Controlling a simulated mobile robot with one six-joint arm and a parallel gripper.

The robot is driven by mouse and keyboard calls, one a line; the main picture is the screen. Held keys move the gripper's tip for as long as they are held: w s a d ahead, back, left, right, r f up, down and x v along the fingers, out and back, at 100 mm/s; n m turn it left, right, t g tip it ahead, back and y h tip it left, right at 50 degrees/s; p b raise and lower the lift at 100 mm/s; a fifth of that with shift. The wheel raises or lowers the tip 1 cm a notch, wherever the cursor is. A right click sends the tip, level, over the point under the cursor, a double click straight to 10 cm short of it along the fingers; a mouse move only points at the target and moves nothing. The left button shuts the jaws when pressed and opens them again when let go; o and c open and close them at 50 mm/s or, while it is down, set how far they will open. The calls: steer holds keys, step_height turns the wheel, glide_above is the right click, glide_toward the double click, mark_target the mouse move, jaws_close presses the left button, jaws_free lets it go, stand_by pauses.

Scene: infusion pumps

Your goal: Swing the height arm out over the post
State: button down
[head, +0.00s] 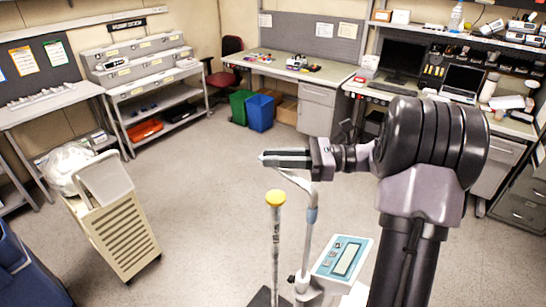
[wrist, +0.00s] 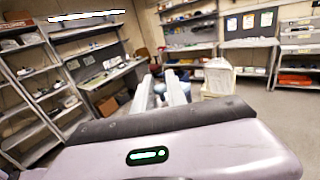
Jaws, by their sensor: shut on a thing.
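In the head view my gripper (head: 268,158) reaches left at the middle of the picture, with its fingers close together. It is shut on the height arm (head: 296,181), a pale bent bar that runs from under the fingers down to a blue collar on an upright tube. The post (head: 276,235), a marked grey rod with a yellow cap, stands just left of that tube. The bar's held end appears above the yellow cap in the picture; I cannot tell whether it is directly over it. In the wrist view the fingers (wrist: 162,90) point away; what lies between them is unclear.
A box with a blue-framed panel (head: 343,257) stands right of the upright tube. A beige slatted cart (head: 118,222) is at left, with a blue chair (head: 25,265) in the corner. Workbenches line the walls. The floor (head: 205,195) between is clear.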

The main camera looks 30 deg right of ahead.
steer(key=c, duration=1.4)
jaws_free()
steer(key=shift+a, duration=0.1)
steer(key=p+v, duration=0.1)
steer(key=v, duration=1.6)
steer(key=shift+d, duration=0.2)
steer(key=shift+a+r, duration=0.1)
